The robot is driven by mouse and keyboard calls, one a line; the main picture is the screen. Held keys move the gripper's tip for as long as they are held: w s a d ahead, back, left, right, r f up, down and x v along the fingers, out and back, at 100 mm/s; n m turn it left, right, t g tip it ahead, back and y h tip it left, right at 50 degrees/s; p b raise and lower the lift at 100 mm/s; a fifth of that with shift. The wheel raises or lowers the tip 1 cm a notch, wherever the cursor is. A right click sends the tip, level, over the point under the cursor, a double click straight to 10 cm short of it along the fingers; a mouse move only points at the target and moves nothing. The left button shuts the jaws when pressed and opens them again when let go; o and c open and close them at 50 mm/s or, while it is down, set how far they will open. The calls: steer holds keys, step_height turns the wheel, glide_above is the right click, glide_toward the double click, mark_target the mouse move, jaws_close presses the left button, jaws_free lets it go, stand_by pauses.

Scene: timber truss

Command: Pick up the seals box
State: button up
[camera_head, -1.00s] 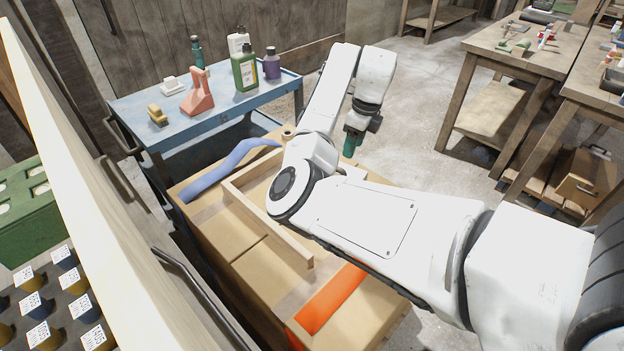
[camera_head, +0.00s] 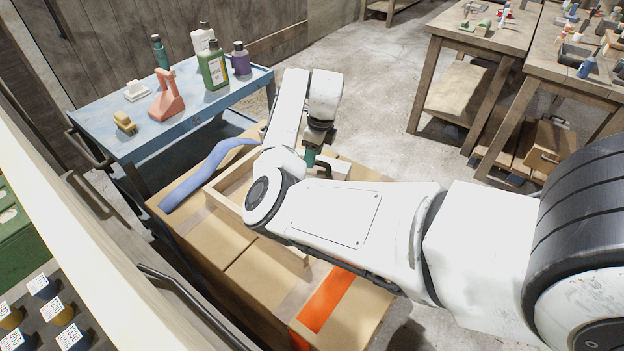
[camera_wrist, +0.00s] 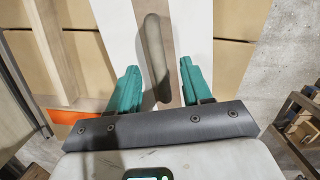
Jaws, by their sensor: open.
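My gripper's teal fingers are open, one on each side of the handle, with gaps visible. In the head view, a small part of the white box (camera_head: 338,167) shows on the cardboard boxes, just past my arm. My gripper (camera_head: 312,158) is at its left end there, and my arm hides much of the area.
Cardboard boxes (camera_head: 215,235) bear a blue cloth (camera_head: 205,172), a wooden frame (camera_head: 226,193) and an orange strip (camera_head: 330,298). A blue trolley (camera_head: 135,150) with bottles stands behind. Workbenches (camera_head: 480,50) stand at the right. The concrete floor between is clear.

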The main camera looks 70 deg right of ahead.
mark_target(312, 176)
steer(key=shift+w+f, duration=0.2)
steer(key=shift+f, duration=1.3)
steer(key=shift+f, duration=0.25)
steer(key=shift+c, duration=0.3)
jaws_close()
stand_by(0.5)
